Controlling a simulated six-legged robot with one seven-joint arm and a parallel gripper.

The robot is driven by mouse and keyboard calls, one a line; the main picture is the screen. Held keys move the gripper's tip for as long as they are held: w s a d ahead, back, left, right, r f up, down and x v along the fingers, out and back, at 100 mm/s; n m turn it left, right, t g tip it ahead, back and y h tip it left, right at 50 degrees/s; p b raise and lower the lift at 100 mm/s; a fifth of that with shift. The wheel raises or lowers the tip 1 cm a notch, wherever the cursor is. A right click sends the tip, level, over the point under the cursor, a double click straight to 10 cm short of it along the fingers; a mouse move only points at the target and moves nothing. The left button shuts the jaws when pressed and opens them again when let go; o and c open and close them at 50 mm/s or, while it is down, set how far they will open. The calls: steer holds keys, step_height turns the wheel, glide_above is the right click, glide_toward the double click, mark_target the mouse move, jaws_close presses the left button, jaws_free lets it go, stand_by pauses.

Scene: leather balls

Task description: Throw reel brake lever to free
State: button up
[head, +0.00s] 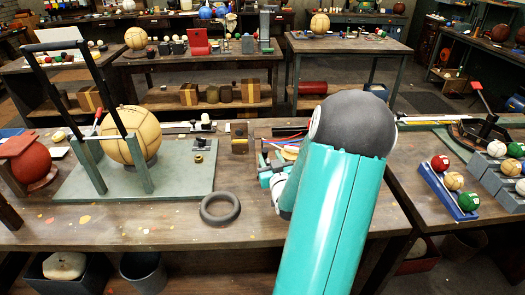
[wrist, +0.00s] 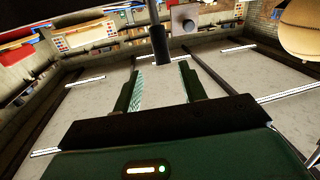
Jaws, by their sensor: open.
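My gripper (wrist: 161,72) shows in the wrist view with its two fingers apart and nothing held between them. A red-tipped lever (head: 478,87) rises from a black device (head: 482,130) on the right bench. A smaller red-topped lever (head: 98,117) stands beside the big tan ball at left. I cannot tell which one is the reel brake lever.
A tan ball (head: 130,135) sits in a frame on a green board (head: 185,180). A black ring (head: 220,208) lies on the bench near the front edge. A blue rack (head: 447,190) holds small balls at right. A tan ball (wrist: 300,28) shows at the wrist view's upper right.

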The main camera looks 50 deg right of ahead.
mark_target(266, 155)
steer(key=shift+w+d+f, duration=0.15)
steer(key=shift+w+f, duration=0.1)
steer(key=shift+f, duration=0.25)
steer(key=shift+w+d+f, duration=0.1)
steer(key=shift+w+f, duration=0.1)
steer(key=shift+f, duration=0.3)
steer(key=x, duration=0.6)
steer(key=shift+w+d, duration=0.15)
steer(key=shift+w, duration=0.1)
steer(key=shift+r, duration=0.1)
steer(key=shift+c, duration=0.3)
jaws_close()
